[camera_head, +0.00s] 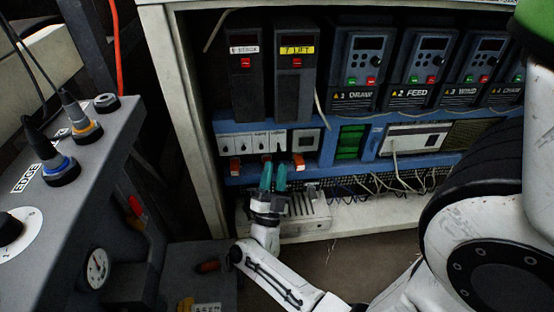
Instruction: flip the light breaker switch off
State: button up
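A row of white breakers (260,142) sits on the blue rail inside the open cabinet. Their small labels are too small to read, so I cannot tell which is the light breaker. An orange switch lever (235,166) shows below the left end of the row, and another orange lever (298,161) shows to the right of my fingers. My gripper (273,174) has two teal fingers pointing up at the lower edge of the row, between these levers. The fingers are apart with a narrow gap and nothing visible between them. They may hide other levers; contact cannot be told.
Dark drive units (359,68) with red and green buttons hang above the row. Loose wires (395,183) hang at the right. A pale box (308,216) lies on the cabinet floor behind my gripper. A grey control panel (80,165) with knobs stands at left.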

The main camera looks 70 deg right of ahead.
jog(key=v, duration=0.6)
jog(key=shift+a, duration=0.2)
jog(key=shift+f, duration=0.15)
